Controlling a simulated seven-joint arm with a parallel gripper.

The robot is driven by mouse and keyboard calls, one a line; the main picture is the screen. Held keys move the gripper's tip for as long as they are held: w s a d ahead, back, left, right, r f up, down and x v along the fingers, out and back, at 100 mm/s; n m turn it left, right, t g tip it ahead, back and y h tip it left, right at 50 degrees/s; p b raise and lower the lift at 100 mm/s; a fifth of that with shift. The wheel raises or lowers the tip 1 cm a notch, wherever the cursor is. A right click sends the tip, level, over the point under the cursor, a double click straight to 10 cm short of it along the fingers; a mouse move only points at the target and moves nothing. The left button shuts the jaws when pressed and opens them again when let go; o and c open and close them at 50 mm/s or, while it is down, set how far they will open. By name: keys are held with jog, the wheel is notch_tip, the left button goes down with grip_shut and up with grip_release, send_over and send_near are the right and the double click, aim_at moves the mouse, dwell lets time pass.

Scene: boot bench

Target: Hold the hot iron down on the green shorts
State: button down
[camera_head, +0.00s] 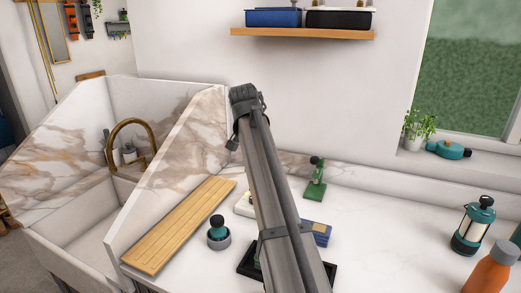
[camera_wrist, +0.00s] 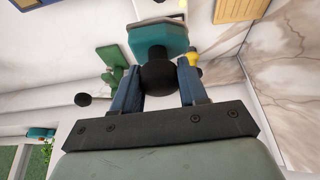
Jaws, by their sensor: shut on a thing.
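In the wrist view my gripper (camera_wrist: 160,85) is shut on the round black knob (camera_wrist: 158,77) of a teal, flat-faced block (camera_wrist: 158,42), apparently the iron. The knob sits between the two blue fingers. Whether the block touches anything below it, I cannot tell. In the head view my own arm hides my gripper and the held piece. No green shorts can be made out in either view. A dark tray (camera_head: 249,267) lies partly behind my arm, with a trace of green in it.
A small teal, black-knobbed piece (camera_head: 218,238) stands near a wooden slatted board (camera_head: 178,226). A green stand (camera_head: 315,184) is at the back. A lantern (camera_head: 472,228) and an orange bottle (camera_head: 490,270) stand at right. The counter between is mostly clear.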

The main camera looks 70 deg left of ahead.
jog(key=s+d+f, duration=0.2)
jog(key=d+f, duration=0.1)
jog(key=d, duration=0.8)
jog(key=s+d+f, duration=0.2)
jog(key=s+d, duration=0.1)
jog(key=d, duration=0.9)
jog(key=shift+w+a+f, duration=0.1)
jog(key=shift+f, duration=1.05)
jog(key=shift+w+a+f, duration=0.1)
jog(key=shift+f, duration=1.05)
jog(key=shift+f, duration=0.8)
dwell(2.6)
